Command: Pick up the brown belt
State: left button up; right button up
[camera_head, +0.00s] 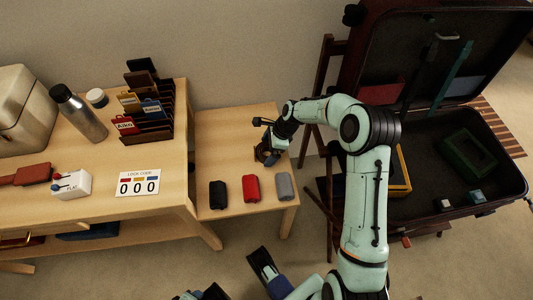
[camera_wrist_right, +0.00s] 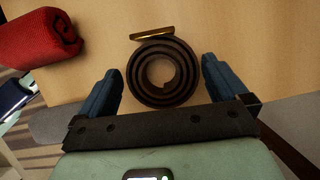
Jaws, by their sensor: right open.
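The brown belt is a dark coil with a gold buckle on its far edge, lying on the low wooden side table in the right wrist view (camera_wrist_right: 138,76). In the head view the dark coil (camera_head: 261,156) is partly hidden by my right gripper (camera_head: 268,148). The right gripper is open, with its two blue fingers on either side of the coil in the right wrist view (camera_wrist_right: 161,66). The fingers look apart from the belt, with a gap on each side. Dark and blue parts at the bottom edge of the head view seem to be my left gripper (camera_head: 240,279), cut off by the frame.
Black (camera_head: 218,194), red (camera_head: 251,188) and grey (camera_head: 284,186) rolls lie along the side table's (camera_head: 222,135) front. A higher desk (camera_head: 120,215) with a bottle (camera_head: 78,113) and card rack (camera_head: 150,110) stands left. An open suitcase (camera_head: 500,150) is at the right.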

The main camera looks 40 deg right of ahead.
jog(key=shift+w+a+f, duration=0.15)
jog(key=shift+w+f, duration=0.05)
jog(key=shift+f, duration=0.4)
jog(key=c, duration=0.8)
jog(key=shift+r, duration=0.1)
